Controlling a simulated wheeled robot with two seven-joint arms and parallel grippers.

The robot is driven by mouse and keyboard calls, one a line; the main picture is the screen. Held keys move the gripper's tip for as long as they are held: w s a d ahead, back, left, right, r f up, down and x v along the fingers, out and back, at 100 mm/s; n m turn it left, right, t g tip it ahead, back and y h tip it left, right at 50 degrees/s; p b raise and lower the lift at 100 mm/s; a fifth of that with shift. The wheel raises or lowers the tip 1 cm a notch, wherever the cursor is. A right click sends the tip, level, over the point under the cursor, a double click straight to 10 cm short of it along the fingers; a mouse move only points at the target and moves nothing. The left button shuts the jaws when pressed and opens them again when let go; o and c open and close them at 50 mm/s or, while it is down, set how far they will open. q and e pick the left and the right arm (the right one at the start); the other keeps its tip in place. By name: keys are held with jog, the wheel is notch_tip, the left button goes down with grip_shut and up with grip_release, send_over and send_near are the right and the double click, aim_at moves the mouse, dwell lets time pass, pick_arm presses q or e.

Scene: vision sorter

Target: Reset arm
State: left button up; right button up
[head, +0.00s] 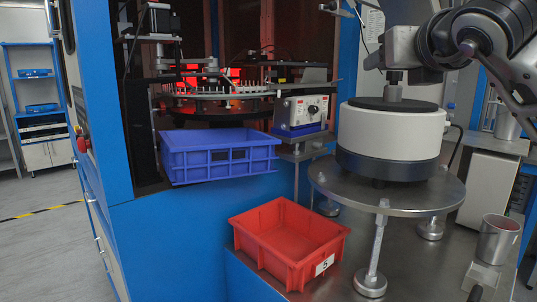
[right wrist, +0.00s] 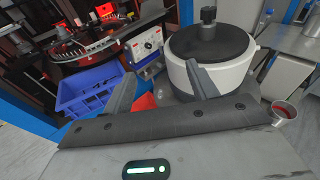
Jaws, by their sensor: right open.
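My right arm comes in from the upper right in the head view. Its gripper (head: 378,60) hangs above and beside the white round feeder bowl unit (head: 390,135). In the right wrist view the two grey fingers of the right gripper (right wrist: 160,84) stand well apart, with nothing between them. The white round unit with its dark lid shows beyond the fingers in that view (right wrist: 222,70). My left gripper is in neither view.
A blue crate (head: 218,165) sits at the machine opening, by a control box (head: 302,108). A red bin (head: 325,262) stands on the metal table. A metal cup (head: 497,240) stands at the right. A round steel plate (head: 440,198) bears the white unit.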

jog(key=s+a+f+n+g+y+p, duration=0.2)
jog(key=a+f+n+g+y, duration=0.3)
jog(key=a+f+y, duration=0.7)
jog(key=s+a+f+m+g+y+p, duration=0.2)
jog(key=s+a+f+m+g+y, duration=0.3)
jog(key=s+a, duration=0.35)
jog(key=s+d+f+m+t+h+p, duration=0.15)
jog(key=d+f+m+t+h, duration=0.55)
jog(key=m, duration=0.7)
jog(key=d+f+m+t+h+p, duration=0.2)
jog(key=d+f+m+t+h, duration=0.25)
jog(key=f+m, duration=0.65)
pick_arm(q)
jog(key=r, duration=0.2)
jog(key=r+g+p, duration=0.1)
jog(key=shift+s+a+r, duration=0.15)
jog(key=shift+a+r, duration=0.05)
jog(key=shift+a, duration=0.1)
pick_arm(e)
jog(key=s+d+f+m+g+h, duration=0.2)
jog(key=s+f+m+g, duration=0.5)
jog(key=s+f, duration=0.7)
jog(key=m, duration=0.2)
jog(key=shift+d+f+m+h, duration=0.3)
jog(key=shift+m+h, duration=0.05)
jog(key=shift+m, duration=0.05)
